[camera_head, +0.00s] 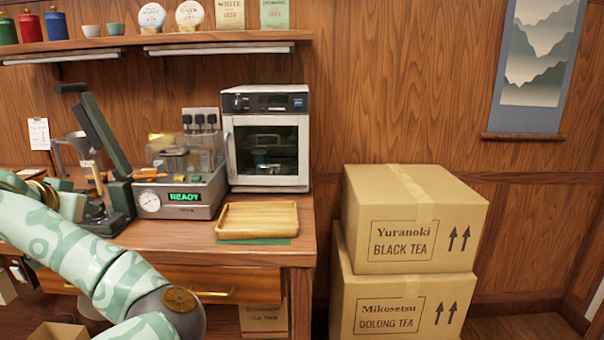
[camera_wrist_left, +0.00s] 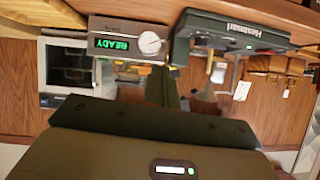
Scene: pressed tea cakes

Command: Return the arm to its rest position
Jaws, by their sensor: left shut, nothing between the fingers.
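My left arm (camera_head: 75,250), pale mint with darker green swirls, enters the head view at the lower left. It bends at a grey joint with a brass cap and runs up to the left edge, in front of the counter. My left gripper (camera_wrist_left: 164,88) shows in the wrist view as dark green fingers, shut and empty. I cannot make out its fingertips in the head view. The wrist view is upside down and faces the counter machines, with nothing touching the fingers that I can see. My right gripper is in neither view.
The counter holds a dark green press (camera_head: 107,150), a steel machine reading READY (camera_head: 182,197), a white oven (camera_head: 266,138) and an empty wooden tray (camera_head: 257,220). Two stacked tea cartons (camera_head: 412,220) stand right of the counter. A shelf (camera_head: 155,42) with tins runs above.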

